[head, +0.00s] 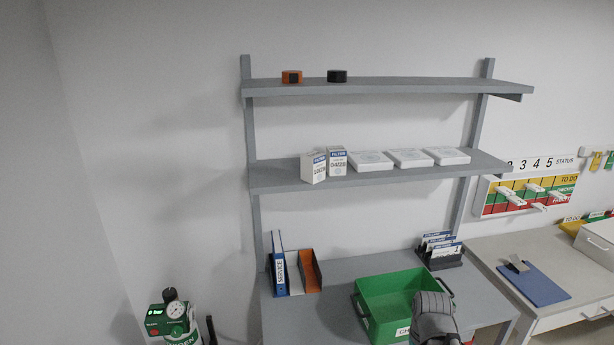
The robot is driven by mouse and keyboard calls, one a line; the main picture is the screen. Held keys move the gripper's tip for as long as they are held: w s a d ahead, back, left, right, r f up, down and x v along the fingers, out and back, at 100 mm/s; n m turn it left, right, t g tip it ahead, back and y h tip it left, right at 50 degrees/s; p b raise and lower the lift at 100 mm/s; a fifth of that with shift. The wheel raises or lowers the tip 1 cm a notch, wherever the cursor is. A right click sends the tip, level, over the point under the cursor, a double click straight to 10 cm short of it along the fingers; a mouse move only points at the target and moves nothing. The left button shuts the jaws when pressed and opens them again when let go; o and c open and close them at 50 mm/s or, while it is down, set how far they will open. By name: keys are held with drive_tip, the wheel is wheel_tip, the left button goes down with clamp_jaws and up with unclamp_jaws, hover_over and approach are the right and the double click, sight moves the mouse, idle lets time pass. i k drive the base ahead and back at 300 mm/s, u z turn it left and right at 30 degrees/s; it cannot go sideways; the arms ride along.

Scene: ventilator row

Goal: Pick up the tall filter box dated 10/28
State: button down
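Two white and blue filter boxes stand upright at the left of the middle shelf. The left filter box (314,168) is slightly turned, stands nearer the shelf's front edge and carries a small date that looks like 10/28. The right filter box (337,162) stands just beside it, and its date looks like 04/28. The grey end of my arm with my gripper (434,312) is at the bottom, in front of the green crate, well below and right of the boxes. Its fingers cannot be made out.
Several flat white boxes (410,158) lie along the middle shelf (400,176), right of the filter boxes. The top shelf (400,85) holds an orange item (291,77) and a black item (337,76). Below stand a blue binder (279,272), a green crate (388,282) and a gauge unit (172,315).

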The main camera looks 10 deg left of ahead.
sight(313, 164)
drive_tip(key=k, duration=0.8)
drive_tip(key=u, duration=1.15)
drive_tip(key=i, duration=1.25)
